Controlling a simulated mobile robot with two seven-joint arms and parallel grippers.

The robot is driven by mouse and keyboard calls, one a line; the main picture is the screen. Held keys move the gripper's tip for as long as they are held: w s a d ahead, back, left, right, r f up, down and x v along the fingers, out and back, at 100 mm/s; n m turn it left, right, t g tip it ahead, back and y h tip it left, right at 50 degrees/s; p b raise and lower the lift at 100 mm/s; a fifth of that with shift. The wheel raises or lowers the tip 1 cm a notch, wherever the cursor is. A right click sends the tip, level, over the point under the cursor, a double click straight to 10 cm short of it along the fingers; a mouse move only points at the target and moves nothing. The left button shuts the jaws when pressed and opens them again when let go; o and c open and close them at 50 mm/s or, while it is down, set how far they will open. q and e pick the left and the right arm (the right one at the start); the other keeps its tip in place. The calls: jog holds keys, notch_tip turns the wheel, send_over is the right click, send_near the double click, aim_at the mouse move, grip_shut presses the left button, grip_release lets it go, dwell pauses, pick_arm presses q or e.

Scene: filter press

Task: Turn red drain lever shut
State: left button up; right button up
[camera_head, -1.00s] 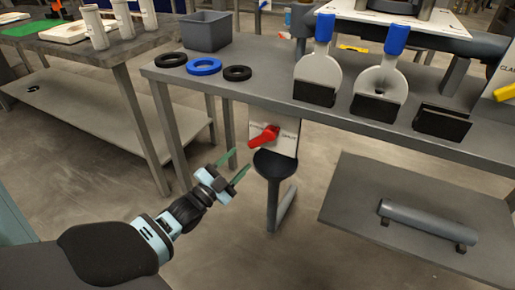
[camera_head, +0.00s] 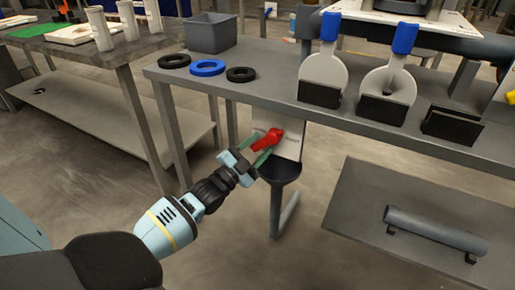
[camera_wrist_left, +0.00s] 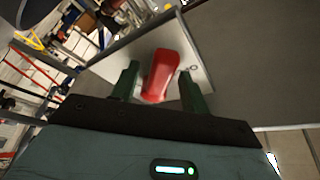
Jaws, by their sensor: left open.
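The red drain lever (camera_head: 267,139) is mounted on a white plate (camera_head: 289,142) below the front edge of the grey table. My left gripper (camera_head: 257,152) is open, its green fingers reaching up to the lever. In the left wrist view the lever (camera_wrist_left: 161,74) stands between the two spread fingertips (camera_wrist_left: 160,84), with a gap showing on the right side. Whether a finger touches it I cannot tell. A dark funnel (camera_head: 279,171) with a drain pipe sits under the plate. My right gripper is not in view.
On the grey table (camera_head: 275,82) above are a grey bin (camera_head: 211,34), black and blue rings (camera_head: 207,67), and two white paddles with blue handles (camera_head: 388,80). A lower shelf with a grey cylinder (camera_head: 436,229) stands to the right. A table leg (camera_head: 172,130) is left of the lever.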

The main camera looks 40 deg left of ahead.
pick_arm(q)
grip_shut()
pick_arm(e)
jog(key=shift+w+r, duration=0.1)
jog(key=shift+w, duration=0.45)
